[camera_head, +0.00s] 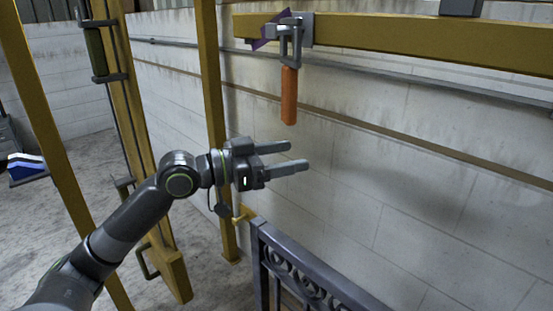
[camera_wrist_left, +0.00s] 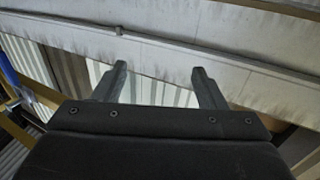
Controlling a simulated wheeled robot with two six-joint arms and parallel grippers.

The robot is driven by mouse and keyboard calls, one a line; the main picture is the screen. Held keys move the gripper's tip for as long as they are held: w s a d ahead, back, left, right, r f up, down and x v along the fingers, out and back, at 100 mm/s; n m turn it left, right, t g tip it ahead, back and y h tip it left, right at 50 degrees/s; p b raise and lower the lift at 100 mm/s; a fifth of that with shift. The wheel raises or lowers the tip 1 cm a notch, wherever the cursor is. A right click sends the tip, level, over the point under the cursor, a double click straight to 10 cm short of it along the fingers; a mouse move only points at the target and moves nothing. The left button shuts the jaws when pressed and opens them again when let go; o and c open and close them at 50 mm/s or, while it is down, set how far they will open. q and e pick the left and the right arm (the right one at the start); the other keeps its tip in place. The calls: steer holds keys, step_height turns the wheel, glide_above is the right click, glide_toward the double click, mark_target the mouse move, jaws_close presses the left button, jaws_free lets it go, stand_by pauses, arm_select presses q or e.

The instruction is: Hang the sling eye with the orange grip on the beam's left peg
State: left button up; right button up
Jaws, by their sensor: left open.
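The orange grip (camera_head: 289,95) hangs upright below a grey metal sling eye (camera_head: 291,40) in the head view. The eye is at the grey peg fitting (camera_head: 307,28) near the left end of the yellow beam (camera_head: 420,35), and appears to hang on it. My left gripper (camera_head: 299,156) is open and empty, below the orange grip and apart from it, with its fingers pointing right. In the left wrist view the two spread fingers (camera_wrist_left: 158,68) have nothing between them; the sling is not seen there. My right gripper is not in view.
A dark scroll gate (camera_head: 325,280) stands below right of my left gripper. Yellow posts (camera_head: 212,100) rise at the left. A purple piece (camera_head: 262,40) shows behind the beam's end. A block wall (camera_head: 400,130) with rails closes the back. Space around the fingers looks clear.

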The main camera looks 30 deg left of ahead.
arm_select(q)
steer(key=s+a+p, duration=0.3)
steer(key=s+p, duration=0.2)
steer(key=s, duration=0.5)
steer(key=shift+s+a+p, duration=0.2)
steer(key=shift+a+p, duration=0.05)
steer(key=shift+p, duration=0.1)
stand_by(1.3)
